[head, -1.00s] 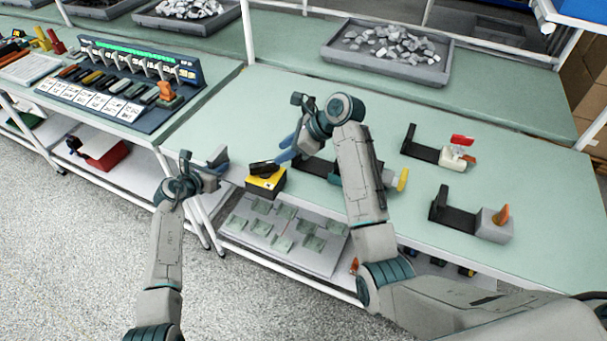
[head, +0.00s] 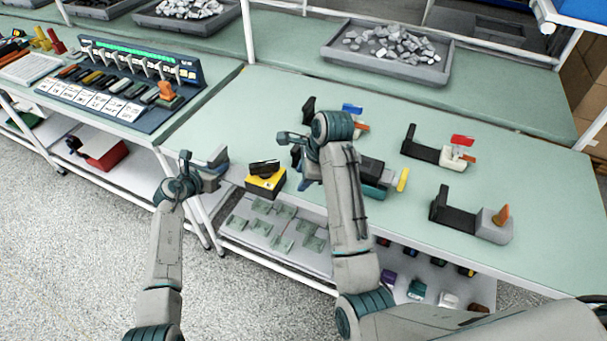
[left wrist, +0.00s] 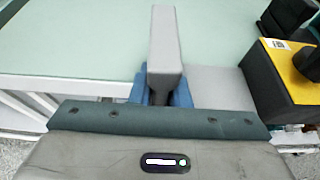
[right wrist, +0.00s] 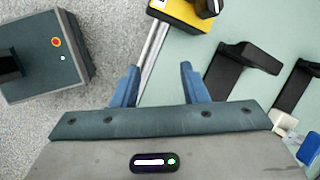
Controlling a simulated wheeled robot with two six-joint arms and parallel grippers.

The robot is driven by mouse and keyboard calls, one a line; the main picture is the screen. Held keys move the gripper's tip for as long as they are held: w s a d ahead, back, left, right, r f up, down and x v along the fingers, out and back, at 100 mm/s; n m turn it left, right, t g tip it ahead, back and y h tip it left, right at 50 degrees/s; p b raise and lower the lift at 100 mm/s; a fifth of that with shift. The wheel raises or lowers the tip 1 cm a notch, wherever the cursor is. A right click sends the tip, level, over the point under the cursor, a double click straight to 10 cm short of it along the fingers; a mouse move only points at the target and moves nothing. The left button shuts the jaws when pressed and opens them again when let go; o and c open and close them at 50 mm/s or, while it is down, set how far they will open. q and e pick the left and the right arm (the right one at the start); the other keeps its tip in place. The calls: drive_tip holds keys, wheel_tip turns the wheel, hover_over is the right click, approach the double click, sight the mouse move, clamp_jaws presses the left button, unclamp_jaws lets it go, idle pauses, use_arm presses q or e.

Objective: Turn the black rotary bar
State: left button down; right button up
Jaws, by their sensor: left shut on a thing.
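A yellow box (head: 266,183) with a black rotary bar (head: 264,167) on top stands at the front left edge of the right bench. In the right wrist view the yellow box (right wrist: 183,13) and part of the black bar (right wrist: 208,6) show at the top, ahead of the fingers. My right gripper (right wrist: 158,68) is open and empty, to the right of the box in the head view and apart from it. My left gripper (left wrist: 165,85) is shut on a grey block (left wrist: 166,45), left of the yellow box. The box's black side (left wrist: 265,85) shows at right in the left wrist view.
A tray of grey pieces (head: 330,50) is behind. A breaker panel (head: 130,58) is on the left bench.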

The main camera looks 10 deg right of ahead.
idle(0.3)
drive_tip(key=n+g+y, duration=0.2)
drive_tip(key=g+y, duration=0.1)
drive_tip(key=y, duration=0.3)
approach(265, 163)
drive_tip(key=x, duration=1)
drive_tip(key=shift+a+f, duration=0.1)
drive_tip(key=shift+a, duration=0.05)
clamp_jaws()
